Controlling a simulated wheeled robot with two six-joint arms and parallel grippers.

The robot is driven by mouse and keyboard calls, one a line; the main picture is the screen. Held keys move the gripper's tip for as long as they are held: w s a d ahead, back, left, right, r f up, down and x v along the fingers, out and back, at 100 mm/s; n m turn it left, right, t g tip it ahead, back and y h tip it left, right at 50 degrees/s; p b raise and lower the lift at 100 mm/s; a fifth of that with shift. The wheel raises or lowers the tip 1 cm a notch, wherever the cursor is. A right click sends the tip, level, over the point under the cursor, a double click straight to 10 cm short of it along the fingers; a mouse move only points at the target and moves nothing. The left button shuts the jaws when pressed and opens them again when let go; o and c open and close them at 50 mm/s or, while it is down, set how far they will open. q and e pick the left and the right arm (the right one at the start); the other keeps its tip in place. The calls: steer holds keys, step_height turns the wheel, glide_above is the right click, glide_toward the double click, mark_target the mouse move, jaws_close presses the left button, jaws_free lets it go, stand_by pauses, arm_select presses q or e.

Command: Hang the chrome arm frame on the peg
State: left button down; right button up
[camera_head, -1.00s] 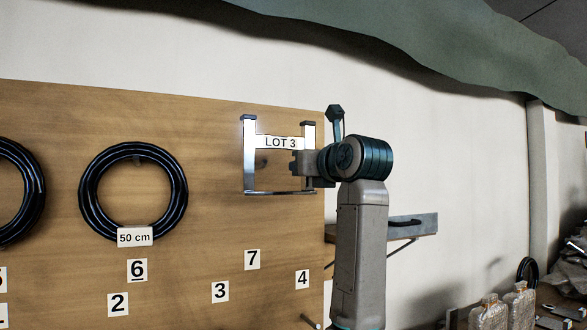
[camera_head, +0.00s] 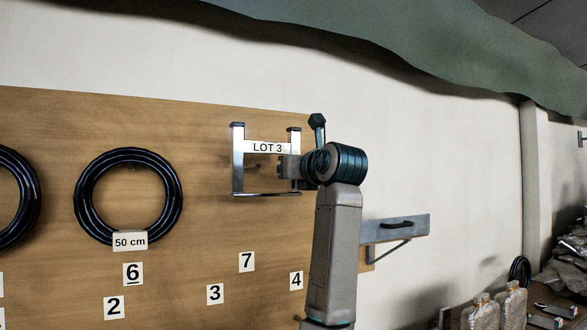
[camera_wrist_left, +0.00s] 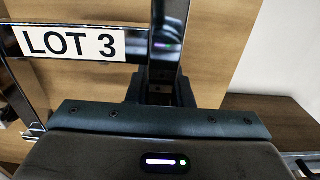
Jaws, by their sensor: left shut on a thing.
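The chrome arm frame (camera_head: 238,172) is a U-like frame with two upright posts, a thin bottom bar and a white "LOT 3" label on its crossbar. It stands upright in front of the wooden board. My left gripper (camera_head: 291,167) is shut on its right post. The left wrist view shows the label (camera_wrist_left: 68,43) and the gripped post (camera_wrist_left: 168,45) above the gripper body. A small dark peg (camera_head: 255,167) shows through the frame's opening, below the crossbar. I cannot tell the depth gap between frame and board. My right gripper is not in view.
Black hose coils hang on the board (camera_head: 200,240), one with a "50 cm" tag (camera_head: 130,242). Numbered labels, including "7" (camera_head: 247,262), sit lower down. A grey shelf (camera_head: 395,231) is right of my arm.

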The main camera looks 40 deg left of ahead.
mark_target(270, 179)
arm_select(q)
steer(key=shift+p+x, duration=1.4)
steer(key=shift+x, duration=2.75)
steer(key=shift+f+b, duration=0.95)
steer(key=shift+f, duration=0.15)
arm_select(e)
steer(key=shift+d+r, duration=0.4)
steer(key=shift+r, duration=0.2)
arm_select(q)
steer(key=c, duration=1.2)
jaws_free()
steer(key=shift+s, duration=0.1)
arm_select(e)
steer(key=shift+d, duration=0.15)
